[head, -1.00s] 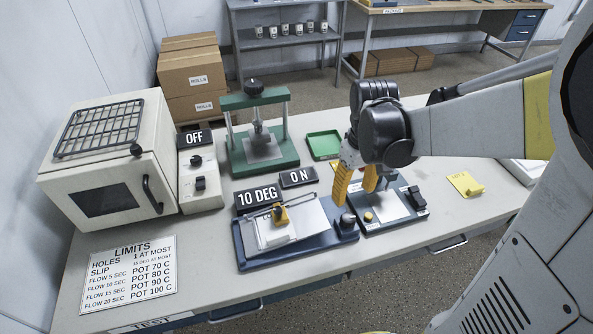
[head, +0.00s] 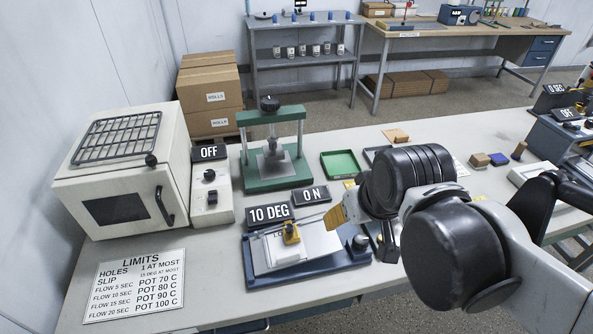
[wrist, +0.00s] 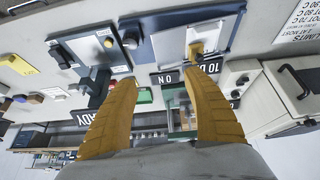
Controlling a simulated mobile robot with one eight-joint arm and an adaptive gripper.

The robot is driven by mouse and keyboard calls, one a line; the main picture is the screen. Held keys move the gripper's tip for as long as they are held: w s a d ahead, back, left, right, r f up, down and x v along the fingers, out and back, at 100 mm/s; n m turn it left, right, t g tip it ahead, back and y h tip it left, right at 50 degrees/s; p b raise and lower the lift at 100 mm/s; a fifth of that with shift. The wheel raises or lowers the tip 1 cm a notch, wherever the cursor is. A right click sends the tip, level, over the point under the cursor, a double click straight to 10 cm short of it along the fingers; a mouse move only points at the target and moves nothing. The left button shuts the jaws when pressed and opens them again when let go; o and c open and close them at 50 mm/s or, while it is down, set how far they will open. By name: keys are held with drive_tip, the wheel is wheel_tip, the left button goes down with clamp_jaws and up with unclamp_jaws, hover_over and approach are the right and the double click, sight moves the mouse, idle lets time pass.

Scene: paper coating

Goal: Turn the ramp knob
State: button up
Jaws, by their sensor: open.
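The ramp device has a dark blue base (head: 300,279) with a pale plate (head: 318,239) and a yellow clip (head: 291,232) on it. Signs by the device read "10 DEG" (head: 269,214) and "ON" (head: 313,195). My gripper (wrist: 158,72) is open and empty, its yellow fingers spread apart. In the head view the visible yellow finger (head: 343,207) is just behind the knob, apart from it; my wrist hides the rest.
A green press (head: 270,181) and green tray (head: 341,164) stand behind the ramp. A switch box (head: 211,200) marked "OFF" and a cream oven (head: 115,178) are at left. The limits card (head: 134,284) lies flat at front left.

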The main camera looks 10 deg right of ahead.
drive_tip(key=w+a+f+n+g, duration=0.1)
drive_tip(key=w+a+g, duration=0.2)
drive_tip(key=w+a, duration=0.3)
drive_tip(key=shift+w+a+g, duration=0.15)
drive_tip(key=shift+w+g, duration=0.15)
drive_tip(key=shift+w, duration=0.45)
idle(0.3)
idle(2.0)
